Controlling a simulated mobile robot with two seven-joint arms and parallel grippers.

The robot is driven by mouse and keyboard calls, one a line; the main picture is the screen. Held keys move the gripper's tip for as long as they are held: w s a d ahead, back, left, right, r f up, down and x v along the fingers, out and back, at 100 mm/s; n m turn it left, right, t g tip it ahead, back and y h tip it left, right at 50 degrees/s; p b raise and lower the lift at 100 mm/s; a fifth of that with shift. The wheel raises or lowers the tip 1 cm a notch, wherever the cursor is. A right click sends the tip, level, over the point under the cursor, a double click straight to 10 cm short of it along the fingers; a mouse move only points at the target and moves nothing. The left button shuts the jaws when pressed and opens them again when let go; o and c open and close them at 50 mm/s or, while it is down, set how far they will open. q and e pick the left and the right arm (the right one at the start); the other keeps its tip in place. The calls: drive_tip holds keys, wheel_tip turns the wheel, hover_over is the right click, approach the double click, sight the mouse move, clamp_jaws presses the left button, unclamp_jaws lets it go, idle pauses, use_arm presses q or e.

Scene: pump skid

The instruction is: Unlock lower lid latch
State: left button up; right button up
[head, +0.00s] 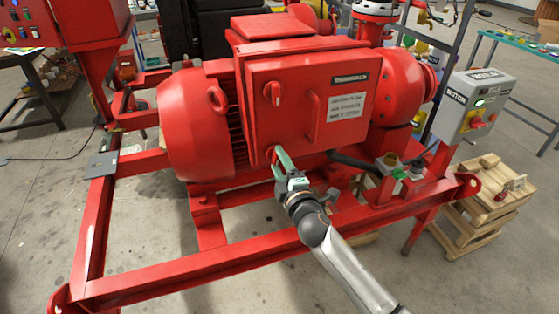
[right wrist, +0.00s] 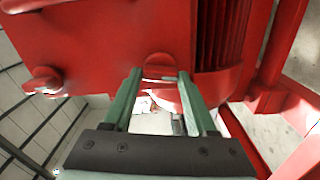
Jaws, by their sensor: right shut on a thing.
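The red terminal box lid (head: 340,90) faces me, with a handle and a white warning label. The upper latch (head: 272,93) is a red knob on the lid's left side. My right gripper (head: 283,160) reaches up to the lid's lower left corner, its green fingers at the lower latch (head: 270,152), which they partly cover. In the right wrist view the lower latch (right wrist: 160,68) sits between the fingertips, and the gripper (right wrist: 155,80) is shut on it. The lid looks closed. My left gripper is not in view.
The red motor (head: 190,125) stands left of the box. The skid's front beam (head: 220,255) runs below my right arm. A grey motor switch box (head: 475,105) stands at the right, with wooden pallets (head: 490,200) below it. Another red knob (right wrist: 45,80) shows in the wrist view.

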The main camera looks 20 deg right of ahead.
drive_tip(key=shift+n, duration=1.1)
drive_tip(key=o, duration=1.4)
drive_tip(key=shift+c, duration=0.2)
drive_tip(key=s, duration=1.2)
drive_tip(key=shift+s+d, duration=0.2)
drive_tip(key=shift+s, duration=0.05)
drive_tip(key=s+f+m+g+y, duration=0.1)
drive_tip(key=s+f+m+g, duration=0.3)
drive_tip(key=s+f+m, duration=0.4)
drive_tip(key=s+a+f+m+g, duration=0.1)
drive_tip(key=s+f+m+g, duration=0.4)
drive_tip(key=s+f+m, duration=0.3)
drive_tip(key=s+f, duration=0.4)
drive_tip(key=f, duration=0.4)
drive_tip(key=shift+a+f+y, duration=0.3)
drive_tip(key=shift+f+y, duration=0.1)
